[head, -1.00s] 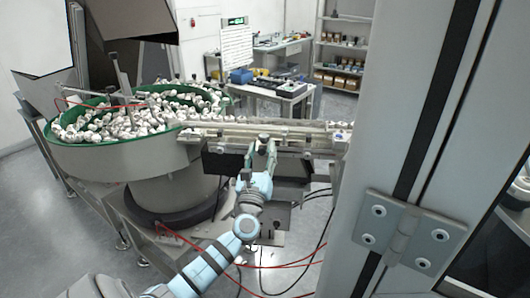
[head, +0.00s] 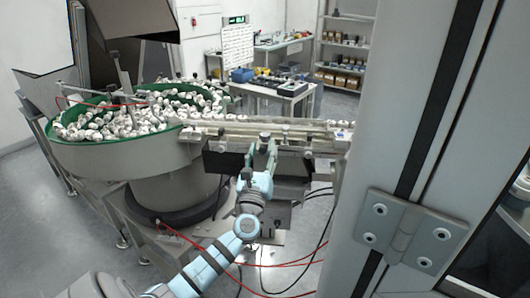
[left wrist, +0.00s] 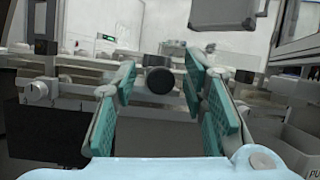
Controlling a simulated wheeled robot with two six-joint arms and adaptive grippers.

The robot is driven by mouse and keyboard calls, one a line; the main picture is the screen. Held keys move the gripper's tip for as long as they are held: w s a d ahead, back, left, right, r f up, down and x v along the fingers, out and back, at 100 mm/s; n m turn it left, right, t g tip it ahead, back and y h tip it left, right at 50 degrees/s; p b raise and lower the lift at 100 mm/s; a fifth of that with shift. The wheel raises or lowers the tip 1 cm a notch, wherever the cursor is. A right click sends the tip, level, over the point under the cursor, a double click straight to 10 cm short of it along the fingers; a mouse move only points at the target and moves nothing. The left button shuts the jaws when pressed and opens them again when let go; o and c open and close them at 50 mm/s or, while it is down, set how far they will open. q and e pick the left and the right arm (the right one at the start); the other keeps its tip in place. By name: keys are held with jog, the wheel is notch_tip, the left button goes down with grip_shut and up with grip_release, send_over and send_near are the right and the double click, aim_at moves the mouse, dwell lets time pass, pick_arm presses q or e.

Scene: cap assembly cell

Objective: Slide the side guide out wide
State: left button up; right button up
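The side guide (head: 225,131) is a long pale rail along the near side of the cap track that runs right from the bowl. A dark round knob (left wrist: 159,80) on a bracket shows in the middle of the left wrist view, in front of the rail. My left gripper (head: 264,143) is at the near side of the track, by this knob. In the left wrist view its two teal-padded fingers (left wrist: 160,76) are apart, one on each side of the knob, with gaps visible. Whether the knob lies fully between the tips is hard to tell. My right gripper is not in view.
The green-rimmed bowl (head: 62,139) full of white caps stands left of the track. A grey post with a hinge (head: 405,232) blocks the right side. Red hoses (head: 290,264) and dark cables hang below the track. A bench (head: 276,92) stands behind.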

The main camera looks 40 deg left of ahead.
pick_arm(q)
jog(key=v, duration=1.1)
jog(key=shift+s+d, duration=0.15)
jog(key=shift+s, duration=0.2)
jog(key=shift+f, duration=0.15)
